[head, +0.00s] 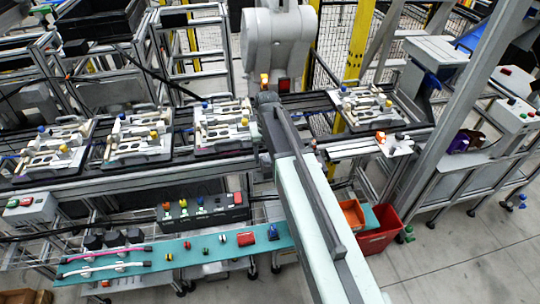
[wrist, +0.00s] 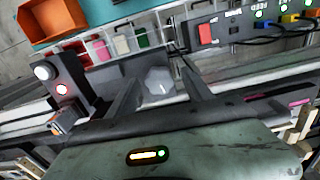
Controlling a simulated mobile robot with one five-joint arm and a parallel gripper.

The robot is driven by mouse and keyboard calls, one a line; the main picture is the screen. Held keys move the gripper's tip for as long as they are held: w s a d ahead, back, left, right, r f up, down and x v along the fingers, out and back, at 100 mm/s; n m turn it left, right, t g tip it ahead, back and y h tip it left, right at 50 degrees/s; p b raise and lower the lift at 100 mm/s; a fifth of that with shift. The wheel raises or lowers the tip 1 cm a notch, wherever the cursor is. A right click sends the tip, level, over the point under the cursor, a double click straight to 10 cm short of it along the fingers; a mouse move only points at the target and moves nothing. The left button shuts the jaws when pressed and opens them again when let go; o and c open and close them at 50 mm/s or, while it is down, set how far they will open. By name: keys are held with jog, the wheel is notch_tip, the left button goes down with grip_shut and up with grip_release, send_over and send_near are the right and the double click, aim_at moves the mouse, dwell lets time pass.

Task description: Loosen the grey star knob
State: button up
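In the wrist view my gripper (wrist: 158,72) is open, its two dark fingers spread apart. A pale grey, roughly six-sided shape (wrist: 157,83) shows between the fingers. I cannot tell for sure whether it is the grey star knob, or whether the fingers touch it. In the head view my arm reaches up from the bottom right to the conveyor, and its dark end (head: 268,98) is beside the middle pallet fixture (head: 222,128). The fixtures carry small blue and yellow knobs. No grey star knob can be made out there.
Other pallet fixtures stand on the conveyor to the left (head: 138,140) and right (head: 370,105). A lamp post (wrist: 60,90) stands left of the fingers. An orange bin (wrist: 52,20) and a teal bench (head: 185,250) with small parts lie in front of the conveyor.

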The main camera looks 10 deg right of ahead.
aim_at(267, 158)
jog(key=shift+r, duration=0.1)
notch_tip(267, 158, up, 8)
jog(key=p, duration=0.8)
jog(key=shift+f, duration=0.25)
